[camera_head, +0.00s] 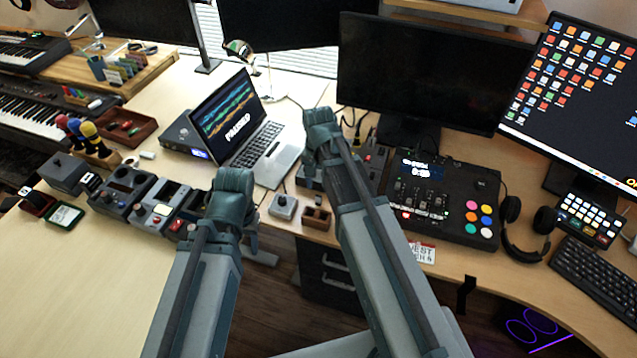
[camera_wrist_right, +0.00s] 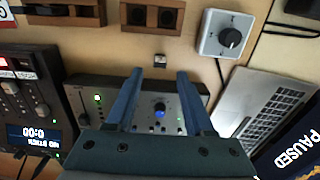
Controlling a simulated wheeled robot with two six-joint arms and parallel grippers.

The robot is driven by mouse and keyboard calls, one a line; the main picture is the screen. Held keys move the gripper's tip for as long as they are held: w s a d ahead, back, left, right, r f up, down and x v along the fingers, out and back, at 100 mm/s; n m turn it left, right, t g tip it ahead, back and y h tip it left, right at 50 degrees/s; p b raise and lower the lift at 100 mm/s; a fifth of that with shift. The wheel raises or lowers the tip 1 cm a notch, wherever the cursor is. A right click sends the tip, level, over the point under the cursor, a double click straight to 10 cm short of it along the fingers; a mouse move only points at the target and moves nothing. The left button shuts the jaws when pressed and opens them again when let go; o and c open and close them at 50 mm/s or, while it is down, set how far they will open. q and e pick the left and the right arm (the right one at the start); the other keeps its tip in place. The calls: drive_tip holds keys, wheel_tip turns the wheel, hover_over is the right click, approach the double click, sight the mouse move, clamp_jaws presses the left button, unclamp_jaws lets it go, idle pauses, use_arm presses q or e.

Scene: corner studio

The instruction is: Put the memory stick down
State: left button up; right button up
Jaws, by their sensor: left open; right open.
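I cannot pick out the memory stick for certain in either view. A small dark piece (camera_wrist_right: 45,10) lies on a brown holder (camera_wrist_right: 85,20) at the top left of the right wrist view, too cut off to identify. My right gripper (camera_wrist_right: 159,80) is open and empty, its blue fingers apart above a grey audio box (camera_wrist_right: 88,100) with a lit knob. In the head view my right arm hides it. My left gripper (camera_head: 262,256) shows only partly, below its wrist, over the gap at the desk's front edge. It is open, and I see nothing held in it.
A two-slot brown block (camera_head: 316,217) and a grey knob box (camera_head: 283,206) stand near the desk edge. The laptop (camera_head: 262,145) is behind them. A mixer with coloured pads (camera_head: 452,210) stands right. The left front desk (camera_head: 75,290) is bare.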

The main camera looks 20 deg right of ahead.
sight(319, 196)
wheel_tip(319, 196, up, 6)
drive_tip(key=r+p, duration=0.1)
drive_tip(key=p, duration=0.4)
use_arm(q)
wheel_tip(319, 196, up, 6)
drive_tip(key=shift+r, duration=0.2)
use_arm(e)
drive_tip(key=s+a+n+h, duration=0.1)
drive_tip(key=s+a+n, duration=0.9)
drive_tip(key=s, duration=0.4)
drive_tip(key=shift+s+a+f+n, duration=0.15)
drive_tip(key=shift+a+f+n, duration=0.1)
drive_tip(key=shift+n, duration=0.05)
use_arm(q)
drive_tip(key=shift+d, duration=0.1)
use_arm(e)
drive_tip(key=shift+d, duration=0.1)
